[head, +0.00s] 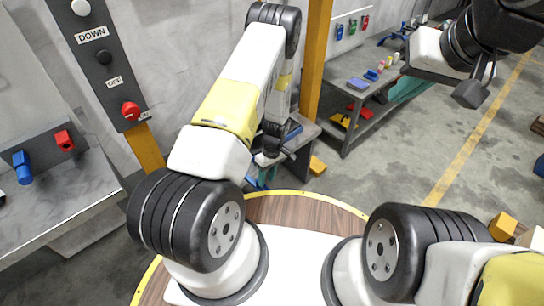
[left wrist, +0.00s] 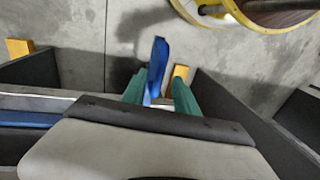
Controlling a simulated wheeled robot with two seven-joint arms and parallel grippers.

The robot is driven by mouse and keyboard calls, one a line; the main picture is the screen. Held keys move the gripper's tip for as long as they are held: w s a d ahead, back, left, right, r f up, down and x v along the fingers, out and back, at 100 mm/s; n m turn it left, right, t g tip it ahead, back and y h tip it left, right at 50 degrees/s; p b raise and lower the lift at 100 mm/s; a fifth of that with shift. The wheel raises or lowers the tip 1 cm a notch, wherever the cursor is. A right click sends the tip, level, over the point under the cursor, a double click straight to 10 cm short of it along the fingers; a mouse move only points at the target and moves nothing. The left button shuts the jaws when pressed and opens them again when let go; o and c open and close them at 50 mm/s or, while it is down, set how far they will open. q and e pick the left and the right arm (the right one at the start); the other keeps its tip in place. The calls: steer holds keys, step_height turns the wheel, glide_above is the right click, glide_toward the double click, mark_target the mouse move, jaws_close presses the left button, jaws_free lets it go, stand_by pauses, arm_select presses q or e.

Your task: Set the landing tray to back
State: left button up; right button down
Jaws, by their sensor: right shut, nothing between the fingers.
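My left gripper (head: 272,140) reaches down over a small grey stand (head: 302,136) beyond my round wooden top. Its fingers are too small and dark to read there. In the left wrist view, a blue upright piece (left wrist: 157,66) stands between two teal parts (left wrist: 134,90), just beyond a dark-edged pale body. I cannot tell whether the gripper touches it. Which piece is the landing tray is unclear. My right gripper (head: 468,94) is shut and empty, raised at the upper right, away from the stand.
A yellow post (head: 314,60) rises behind the stand. A grey workbench (head: 350,100) with small coloured items is to its right. A control panel (head: 98,62) with buttons hangs at left above a grey table (head: 60,200). The floor at right is mostly open.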

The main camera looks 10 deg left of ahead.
arm_select(q)
steer(key=shift+s+a+f, duration=0.1)
steer(key=shift+f, duration=0.5)
steer(key=shift+s+a+f, duration=0.1)
steer(key=shift+f, duration=0.45)
jaws_close()
steer(key=shift+d, duration=0.1)
stand_by(0.5)
